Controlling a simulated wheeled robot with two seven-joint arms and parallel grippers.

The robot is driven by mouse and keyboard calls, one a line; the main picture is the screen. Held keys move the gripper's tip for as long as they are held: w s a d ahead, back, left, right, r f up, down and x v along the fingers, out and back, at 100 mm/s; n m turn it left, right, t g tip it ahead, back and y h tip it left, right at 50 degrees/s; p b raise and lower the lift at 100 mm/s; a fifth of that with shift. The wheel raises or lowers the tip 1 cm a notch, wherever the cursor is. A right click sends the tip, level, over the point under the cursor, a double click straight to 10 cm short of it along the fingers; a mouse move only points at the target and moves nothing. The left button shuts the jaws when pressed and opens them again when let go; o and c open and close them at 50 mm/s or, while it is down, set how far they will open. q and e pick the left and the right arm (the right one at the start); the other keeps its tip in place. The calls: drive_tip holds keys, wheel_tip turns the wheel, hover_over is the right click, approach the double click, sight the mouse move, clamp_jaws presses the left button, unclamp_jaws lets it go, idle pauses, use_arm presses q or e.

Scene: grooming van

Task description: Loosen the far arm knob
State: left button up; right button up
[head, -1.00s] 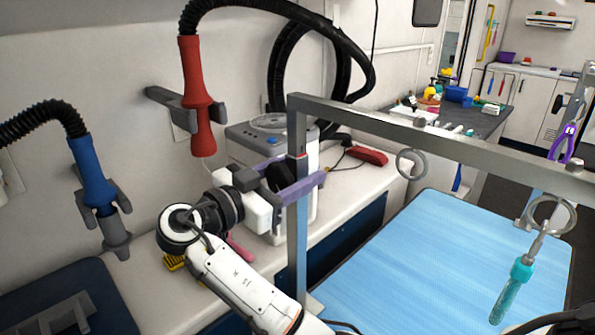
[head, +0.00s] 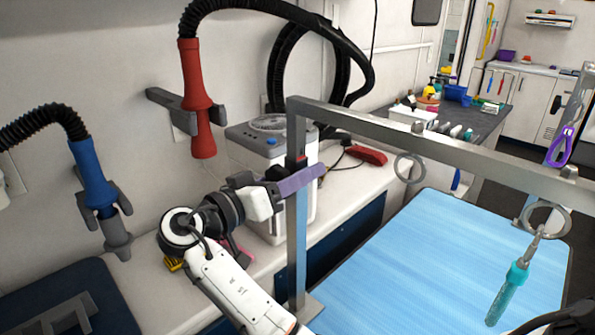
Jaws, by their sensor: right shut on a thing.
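The grooming arm is a grey metal frame (head: 355,125) with an upright post (head: 297,245) at its left end. A dark collar with a small red mark (head: 299,154) sits near the post's top. The fingers and post hide that knob. Small grey knobs show on the top bar, one mid-bar (head: 419,126) and one farther right (head: 569,171).
A blue table mat (head: 430,260) lies under the bar. Rings hang from the bar, one holding a teal tool (head: 508,292). A white machine (head: 262,145) stands behind my gripper. Red (head: 200,100) and blue (head: 92,180) hose nozzles hang on the wall at left.

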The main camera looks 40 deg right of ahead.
drive_tip(key=shift+n, duration=0.3)
drive_tip(key=o, duration=1.1)
drive_tip(key=shift+c, duration=0.2)
drive_tip(key=shift+a, duration=0.1)
drive_tip(key=a+b, duration=0.2)
drive_tip(key=a, duration=0.8)
drive_tip(key=shift+s+b, duration=0.3)
drive_tip(key=shift+s, duration=0.1)
drive_tip(key=shift+a+f, duration=0.1)
